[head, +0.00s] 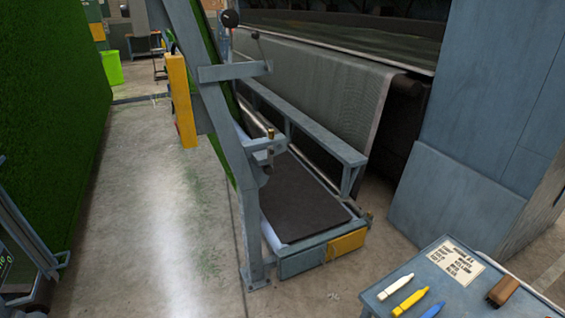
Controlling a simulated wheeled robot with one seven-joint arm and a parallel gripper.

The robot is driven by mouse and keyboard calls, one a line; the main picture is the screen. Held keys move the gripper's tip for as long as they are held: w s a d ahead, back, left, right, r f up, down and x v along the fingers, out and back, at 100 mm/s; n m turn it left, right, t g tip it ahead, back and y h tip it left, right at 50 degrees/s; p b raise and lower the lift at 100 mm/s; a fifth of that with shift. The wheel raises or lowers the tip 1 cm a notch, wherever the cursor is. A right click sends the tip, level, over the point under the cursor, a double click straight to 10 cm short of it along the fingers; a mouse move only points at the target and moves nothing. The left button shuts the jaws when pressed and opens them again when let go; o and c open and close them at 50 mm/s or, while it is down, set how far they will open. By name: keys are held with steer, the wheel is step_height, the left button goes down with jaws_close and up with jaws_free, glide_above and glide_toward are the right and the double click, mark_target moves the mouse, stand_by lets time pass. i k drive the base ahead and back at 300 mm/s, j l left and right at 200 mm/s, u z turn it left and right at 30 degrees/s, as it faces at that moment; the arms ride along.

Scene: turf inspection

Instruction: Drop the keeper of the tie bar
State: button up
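A blue-grey steel frame (222,120) leans across the middle of the head view. A short bracket (262,145) sticks out from its post to the right, with a small brass-coloured upright piece (270,133) at its end. Higher up, a flat grey arm (235,71) crosses the post. A black ball knob (230,18) is near the top. I cannot tell which of these parts is the tie bar or its keeper, or how the keeper sits. My gripper is not in view.
A dark platform (300,200) with a grey rail (305,125) lies behind the post. A blue cabinet (465,130) stands right. A table (400,275) at front right holds markers, a label and a brown block (503,291). The concrete floor (150,230) at left is clear beside green turf (50,110).

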mark_target(271, 151)
steer(key=i+j, duration=0.4)
steer(key=i, duration=0.15)
steer(key=i+j+u, duration=0.1)
steer(key=i+j, duration=0.3)
steer(key=i, duration=0.15)
steer(key=i+j, duration=0.35)
steer(key=i, duration=0.2)
steer(key=i+j, duration=0.2)
steer(key=i, duration=0.3)
steer(key=i+j+u, duration=0.15)
steer(key=i, duration=0.3)
steer(key=j, duration=0.1)
